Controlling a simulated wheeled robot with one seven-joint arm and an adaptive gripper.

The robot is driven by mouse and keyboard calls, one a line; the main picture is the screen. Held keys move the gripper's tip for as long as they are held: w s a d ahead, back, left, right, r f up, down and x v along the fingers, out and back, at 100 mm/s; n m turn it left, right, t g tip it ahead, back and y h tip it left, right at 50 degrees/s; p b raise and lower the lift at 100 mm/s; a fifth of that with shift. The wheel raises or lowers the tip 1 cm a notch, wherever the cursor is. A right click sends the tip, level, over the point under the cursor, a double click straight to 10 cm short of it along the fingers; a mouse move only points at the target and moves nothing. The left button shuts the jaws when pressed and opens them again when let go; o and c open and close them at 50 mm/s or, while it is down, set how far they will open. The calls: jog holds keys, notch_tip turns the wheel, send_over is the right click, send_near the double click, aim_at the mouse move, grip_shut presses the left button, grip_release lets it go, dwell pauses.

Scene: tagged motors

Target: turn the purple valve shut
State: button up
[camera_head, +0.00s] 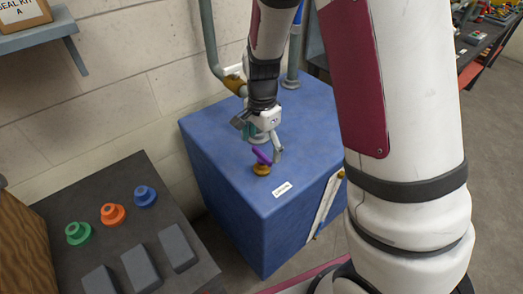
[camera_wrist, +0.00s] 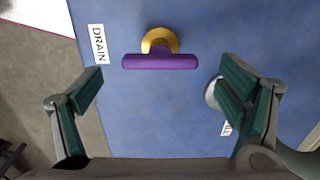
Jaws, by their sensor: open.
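The purple valve (camera_wrist: 160,62) has a bar handle on a round brass base (camera_wrist: 160,40). In the wrist view it lies crosswise between my open fingers and a little beyond them, with space on both sides. In the head view the purple valve (camera_head: 262,156) sits on top of the blue cabinet (camera_head: 225,146), near its front edge. My gripper (camera_wrist: 165,95) is open and empty. In the head view my gripper (camera_head: 262,140) is just above and behind the valve, and it hides part of the area behind it.
A "DRAIN" label (camera_wrist: 98,44) is beside the valve. A silvery round part (camera_wrist: 212,92) shows behind my right finger. Pipes (camera_head: 210,40) rise behind the cabinet. A dark bench (camera_head: 135,215) with green, orange and blue knobs stands at left. The cabinet top right of the valve is mostly clear.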

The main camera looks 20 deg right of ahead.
aim_at(262, 158)
jog(key=shift+f, duration=1.2)
jog(key=c, duration=1.2)
jog(key=shift+o, duration=0.2)
